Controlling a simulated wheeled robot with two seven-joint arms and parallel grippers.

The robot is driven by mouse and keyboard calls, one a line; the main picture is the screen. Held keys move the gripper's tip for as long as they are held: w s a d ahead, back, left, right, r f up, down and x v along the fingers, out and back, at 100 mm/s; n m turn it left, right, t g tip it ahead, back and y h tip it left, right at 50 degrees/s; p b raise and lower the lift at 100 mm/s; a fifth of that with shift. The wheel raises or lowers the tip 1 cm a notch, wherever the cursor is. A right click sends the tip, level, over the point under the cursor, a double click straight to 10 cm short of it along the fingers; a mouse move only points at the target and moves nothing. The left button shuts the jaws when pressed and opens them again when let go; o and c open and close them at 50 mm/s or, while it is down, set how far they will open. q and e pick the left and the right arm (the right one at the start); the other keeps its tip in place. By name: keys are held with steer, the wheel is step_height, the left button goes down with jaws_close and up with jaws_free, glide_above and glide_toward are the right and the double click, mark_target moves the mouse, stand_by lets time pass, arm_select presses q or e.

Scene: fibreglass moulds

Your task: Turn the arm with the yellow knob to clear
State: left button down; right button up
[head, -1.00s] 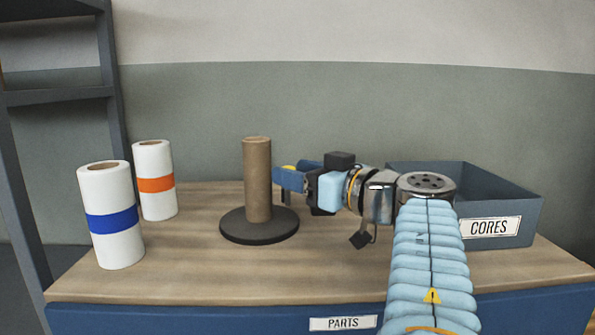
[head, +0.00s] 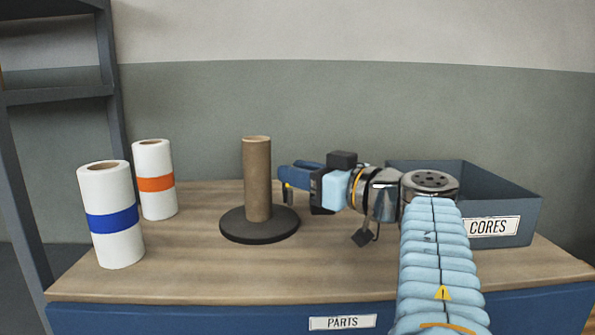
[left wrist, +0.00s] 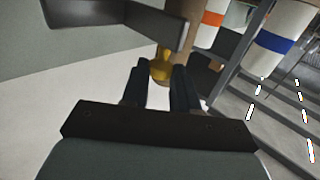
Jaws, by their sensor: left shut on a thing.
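My left gripper (head: 288,176) is shut on the knob, just right of the upright cardboard core (head: 257,180). In the left wrist view its dark blue fingers (left wrist: 161,82) stand on either side of the knob. My right gripper is not in view.
The core stands on a round dark base (head: 240,228). White rolls with a blue band (head: 113,245) and an orange band (head: 155,205) stand at the left. The grey CORES bin (head: 525,215) is behind my arm at the right. The front-middle of the wooden worktop (head: 230,270) is clear.

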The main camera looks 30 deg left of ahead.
arm_select(q)
steer(key=shift+d+n+g, duration=0.5)
steer(key=shift+g, duration=0.3)
steer(key=c, duration=0.9)
jaws_free()
steer(key=shift+d, duration=0.15)
steer(key=d, duration=0.4)
steer(key=s+d, duration=0.1)
steer(key=d, duration=0.8)
steer(key=shift+s+d, duration=0.15)
steer(key=shift+d, duration=0.1)
steer(key=shift+c, duration=0.2)
